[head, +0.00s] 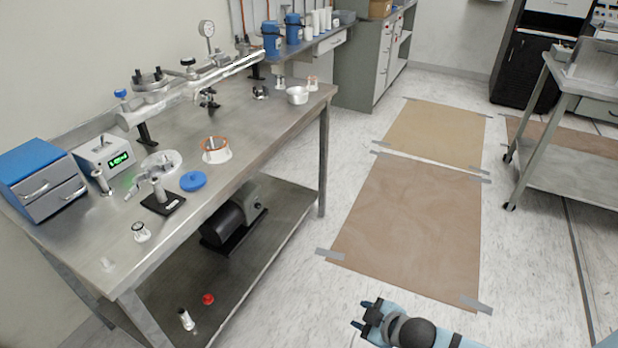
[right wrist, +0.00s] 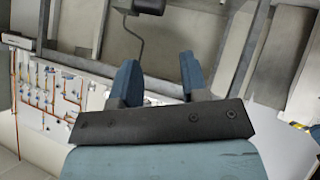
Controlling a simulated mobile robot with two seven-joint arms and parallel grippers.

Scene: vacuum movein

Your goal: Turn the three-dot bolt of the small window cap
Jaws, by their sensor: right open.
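A small clear-topped cap (head: 141,231) stands near the front edge of the steel bench (head: 245,140). Similar small fittings stand at the bench's far end (head: 312,83) and on its lower shelf (head: 187,319). The dot marks and bolts are too small to make out, so I cannot tell which is the small window cap. My right gripper (head: 361,314) is open and empty, over the floor right of the bench and well apart from it. In the right wrist view its two blue fingers (right wrist: 160,80) stand apart with nothing between them. My left gripper is not in view.
The bench carries a metal vacuum tube (head: 195,85), a white flange with an orange ring (head: 214,150), a blue disc (head: 193,181), a green-display box (head: 104,155) and blue drawers (head: 42,182). Brown floor sheets (head: 410,220) lie clear. A grey cart (head: 570,140) stands right.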

